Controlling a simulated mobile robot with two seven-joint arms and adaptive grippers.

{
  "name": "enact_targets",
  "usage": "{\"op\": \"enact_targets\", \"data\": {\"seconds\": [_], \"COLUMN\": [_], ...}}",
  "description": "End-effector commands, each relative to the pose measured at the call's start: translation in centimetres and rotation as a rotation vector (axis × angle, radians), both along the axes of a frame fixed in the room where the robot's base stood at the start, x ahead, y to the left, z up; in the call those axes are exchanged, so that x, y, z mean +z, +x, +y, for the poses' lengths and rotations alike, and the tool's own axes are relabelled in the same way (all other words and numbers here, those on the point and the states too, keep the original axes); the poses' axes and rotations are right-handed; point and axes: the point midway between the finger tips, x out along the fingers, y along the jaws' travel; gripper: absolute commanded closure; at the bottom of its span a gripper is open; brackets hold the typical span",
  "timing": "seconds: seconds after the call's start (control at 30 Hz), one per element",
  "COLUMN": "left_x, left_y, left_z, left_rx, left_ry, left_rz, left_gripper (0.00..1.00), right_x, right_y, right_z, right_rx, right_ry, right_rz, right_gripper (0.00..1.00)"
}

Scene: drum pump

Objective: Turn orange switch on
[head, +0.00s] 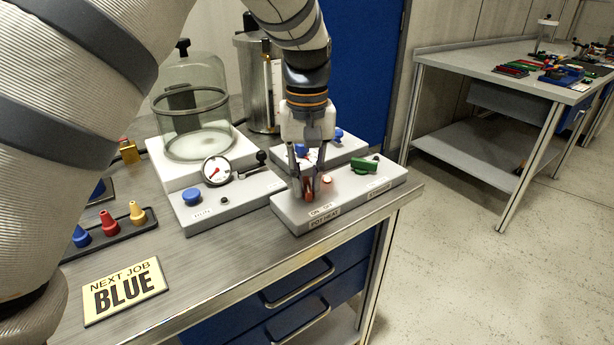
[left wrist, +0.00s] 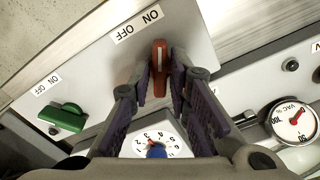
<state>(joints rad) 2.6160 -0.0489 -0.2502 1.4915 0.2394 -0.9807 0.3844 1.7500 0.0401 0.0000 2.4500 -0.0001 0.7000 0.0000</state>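The orange switch (head: 309,190) sits on a light grey control box (head: 285,213) above the "POT HEAT" label, with an "ON OFF" label beside it. In the left wrist view the orange switch (left wrist: 160,68) stands between the two fingertips. My left gripper (head: 312,190) points down over it, one finger on each side. In the wrist view, the fingers of my left gripper (left wrist: 160,68) are apart and close to the switch; contact is hard to tell. The fingers partly hide the switch in the head view. My right gripper is not in view.
A green switch (head: 365,166) is on the same box. A white dial with a blue knob (left wrist: 156,150) is close to the fingers. A gauge (head: 215,170), blue knob (head: 192,196) and glass bell (head: 190,105) stand left. A "NEXT JOB BLUE" sign (head: 125,290) lies in front.

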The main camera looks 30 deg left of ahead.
Motion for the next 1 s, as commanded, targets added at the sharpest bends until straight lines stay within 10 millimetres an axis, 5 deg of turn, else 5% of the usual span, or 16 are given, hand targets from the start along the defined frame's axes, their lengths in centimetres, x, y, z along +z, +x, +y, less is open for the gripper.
{"op": "enact_targets", "data": {"seconds": [0.57,0.6,0.67,1.0], "left_x": [-0.1,-0.1,-0.1,0.3], "left_y": [0.0,0.0,0.0,0.0], "left_z": [0.1,0.1,0.1,0.0], "left_rx": [-0.131,-0.131,-0.131,-0.129], "left_ry": [0.001,0.002,0.001,0.001], "left_rz": [0.003,0.003,0.002,0.001], "left_gripper": [1.00,0.84,0.71,0.69], "right_x": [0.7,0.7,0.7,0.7], "right_y": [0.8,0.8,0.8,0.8], "right_z": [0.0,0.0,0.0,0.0], "right_rx": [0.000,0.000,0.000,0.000], "right_ry": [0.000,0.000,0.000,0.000], "right_rz": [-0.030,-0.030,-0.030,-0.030], "right_gripper": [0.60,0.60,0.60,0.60]}}
